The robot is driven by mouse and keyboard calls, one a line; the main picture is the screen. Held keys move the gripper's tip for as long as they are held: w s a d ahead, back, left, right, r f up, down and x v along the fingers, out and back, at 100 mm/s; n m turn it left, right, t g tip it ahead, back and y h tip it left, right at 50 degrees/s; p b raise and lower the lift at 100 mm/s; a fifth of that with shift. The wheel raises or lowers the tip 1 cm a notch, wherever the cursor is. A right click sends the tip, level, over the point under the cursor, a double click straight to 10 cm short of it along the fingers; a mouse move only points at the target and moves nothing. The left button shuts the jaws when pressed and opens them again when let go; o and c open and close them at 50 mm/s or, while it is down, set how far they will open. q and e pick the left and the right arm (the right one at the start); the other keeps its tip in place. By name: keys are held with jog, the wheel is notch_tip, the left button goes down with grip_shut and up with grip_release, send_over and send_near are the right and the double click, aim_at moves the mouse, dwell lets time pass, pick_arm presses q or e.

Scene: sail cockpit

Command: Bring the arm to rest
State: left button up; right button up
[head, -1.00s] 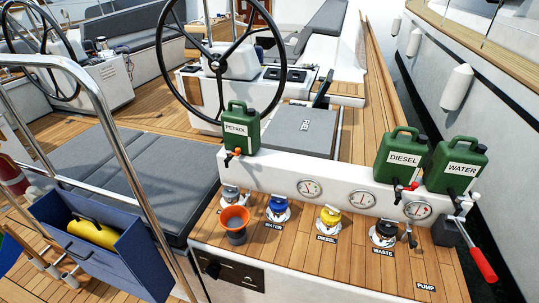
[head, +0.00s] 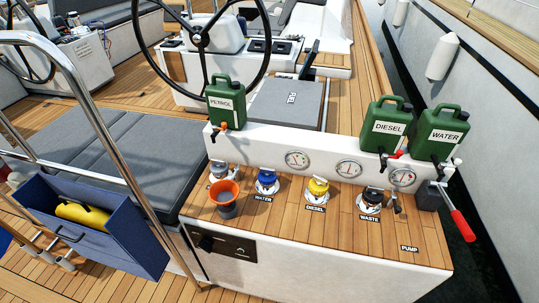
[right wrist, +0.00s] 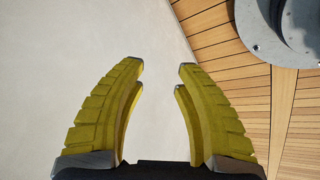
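My right gripper (right wrist: 160,75) shows in the right wrist view with its yellow ribbed fingers apart and nothing between them. Pale smooth deck surface (right wrist: 80,50) lies beyond the fingers, with wooden planking (right wrist: 245,85) on the right. No finger touches anything that I can see. Neither arm nor gripper shows in the head view, and my left gripper is in no view.
Green cans marked petrol (head: 226,106), diesel (head: 385,127) and water (head: 437,134) stand on the white ledge. An orange funnel (head: 224,197) and several deck caps sit in front. A red-handled pump lever (head: 461,226) is at right. A blue box (head: 100,232) hangs at left.

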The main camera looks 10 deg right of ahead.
jog(key=s+f+m+g+y, duration=0.1)
jog(key=s+f+m+g, duration=0.1)
jog(key=s+f, duration=1.8)
jog(key=shift+s+f+m+g, duration=0.2)
jog(key=shift+s+m+g, duration=0.25)
jog(key=shift+s, duration=0.4)
